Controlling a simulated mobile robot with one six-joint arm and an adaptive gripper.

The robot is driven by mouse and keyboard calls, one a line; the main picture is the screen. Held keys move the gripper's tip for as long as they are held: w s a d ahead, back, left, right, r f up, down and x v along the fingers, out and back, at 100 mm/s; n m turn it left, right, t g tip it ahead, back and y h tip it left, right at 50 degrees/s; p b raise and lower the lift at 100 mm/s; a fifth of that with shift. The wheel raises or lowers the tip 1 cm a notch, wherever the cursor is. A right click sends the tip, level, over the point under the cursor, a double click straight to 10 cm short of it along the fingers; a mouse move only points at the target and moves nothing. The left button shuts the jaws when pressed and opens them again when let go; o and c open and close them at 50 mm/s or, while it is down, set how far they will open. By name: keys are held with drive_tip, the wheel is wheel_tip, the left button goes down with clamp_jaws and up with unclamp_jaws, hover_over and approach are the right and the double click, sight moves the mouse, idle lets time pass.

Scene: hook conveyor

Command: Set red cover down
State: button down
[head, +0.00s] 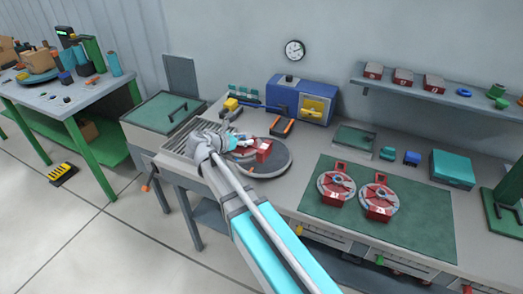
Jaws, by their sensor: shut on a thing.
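A red cover (263,149) with a small pale mark is at the tip of my gripper (249,145), over the round dark turntable (278,171) on the workbench. My gripper reaches it from the left and is shut on it. The fingers are small in the picture and partly hidden by the wrist. I cannot tell whether the cover touches the turntable surface.
Two round red-and-grey assemblies (336,188) (378,201) lie on a green mat (430,225), right of the turntable. A blue machine (290,95) stands behind. Several red blocks (403,77) sit on the wall shelf (460,101). A teal box (453,168) stands at the right.

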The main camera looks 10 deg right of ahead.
drive_tip(key=w+d+f+b, duration=0.2)
drive_tip(key=w, duration=0.1)
drive_tip(key=w+d+f+b, duration=0.2)
drive_tip(key=w+f, duration=0.1)
drive_tip(key=w+d+f+b, duration=0.2)
drive_tip(key=w+b, duration=0.1)
drive_tip(key=shift+w+d+f, duration=0.15)
drive_tip(key=shift+d+f, duration=0.05)
drive_tip(key=shift+d, duration=0.05)
drive_tip(key=shift+w+d+f+b, duration=0.45)
drive_tip(key=shift+w+f+b, duration=0.1)
drive_tip(key=shift+f+b, duration=0.25)
drive_tip(key=shift+w+d+f+b, duration=0.2)
drive_tip(key=shift+w+f+b, duration=0.15)
drive_tip(key=shift+f+b, duration=1.6)
drive_tip(key=shift+b, duration=0.05)
drive_tip(key=shift+c, duration=0.8)
unclamp_jaws()
